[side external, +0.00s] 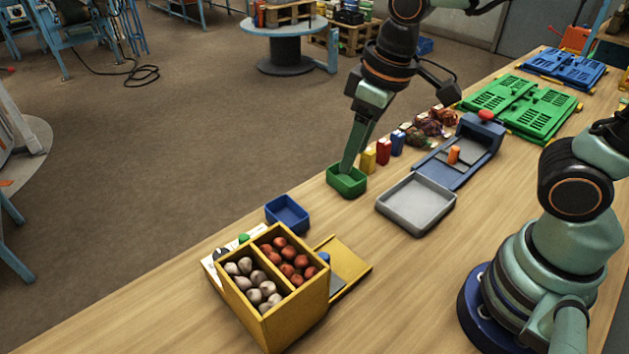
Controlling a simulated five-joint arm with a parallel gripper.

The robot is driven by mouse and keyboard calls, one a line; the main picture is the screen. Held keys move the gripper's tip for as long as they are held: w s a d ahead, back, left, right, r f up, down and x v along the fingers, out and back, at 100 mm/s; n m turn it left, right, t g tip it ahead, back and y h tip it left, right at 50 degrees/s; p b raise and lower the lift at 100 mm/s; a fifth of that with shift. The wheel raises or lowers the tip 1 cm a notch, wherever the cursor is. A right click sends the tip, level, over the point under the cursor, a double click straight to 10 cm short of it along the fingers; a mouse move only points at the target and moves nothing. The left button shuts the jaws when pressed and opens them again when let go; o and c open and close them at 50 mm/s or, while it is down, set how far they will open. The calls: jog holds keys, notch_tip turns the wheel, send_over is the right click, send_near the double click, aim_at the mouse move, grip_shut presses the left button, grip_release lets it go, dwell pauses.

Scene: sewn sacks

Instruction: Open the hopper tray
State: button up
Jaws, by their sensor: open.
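A yellow two-compartment box (287,312), which looks like the hopper, stands at the front of the wooden table. Pale bulbs fill its left compartment and red-brown ones its right. A yellow tray-like piece (352,262) sticks out from its right side, with a grey surface and a blue knob (323,257) beside the box wall. The box hides part of this piece, so I cannot tell how far out it is. My gripper (347,170) points down at a small green bin (348,184), well behind the hopper. It is open, its tips at or inside the bin's rim.
A small blue bin (288,214) stands between hopper and green bin. A grey tray (404,219) lies before a blue ramp-like device (440,170) with orange and red knobs. Small yellow, red and blue packs (383,152) and green crates (540,112) stand farther back.

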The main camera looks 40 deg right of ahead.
aim_at(324, 256)
jog(key=s+a+f+n+g, duration=0.2)
jog(key=a+f+n, duration=0.2)
jog(key=a+f, duration=0.3)
jog(key=shift+h, duration=0.4)
jog(key=f, duration=0.3)
jog(key=a+f, duration=0.1)
jog(key=f, duration=0.6)
jog(key=shift+s+a+f, duration=0.1)
jog(key=shift+a+f, duration=0.05)
jog(key=shift+f, duration=0.05)
grip_shut()
dwell(0.6)
